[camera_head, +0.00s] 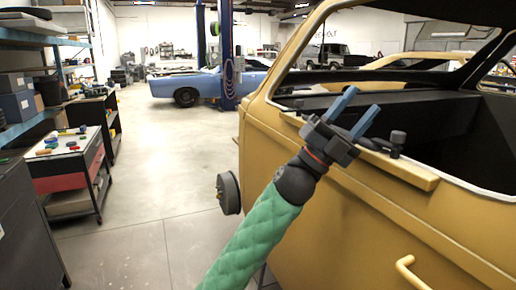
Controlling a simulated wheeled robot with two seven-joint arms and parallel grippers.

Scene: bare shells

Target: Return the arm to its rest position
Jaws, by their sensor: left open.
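My left arm, in a green padded sleeve, reaches up from the bottom middle of the head view. Its gripper (363,102) has two blue fingers spread apart, pointing up and to the right, with nothing between them. In the picture it overlaps the window opening and side ledge of a yellow vehicle shell (340,225). I cannot tell whether it touches the shell. My right gripper is not in view.
Small dark knob-like parts (397,140) show by the ledge, right of the gripper. A tool cart (70,175) and shelves (15,85) line the left side. A blue car (185,85) stands behind, near a lift post (227,60). The concrete floor (160,150) between is clear.

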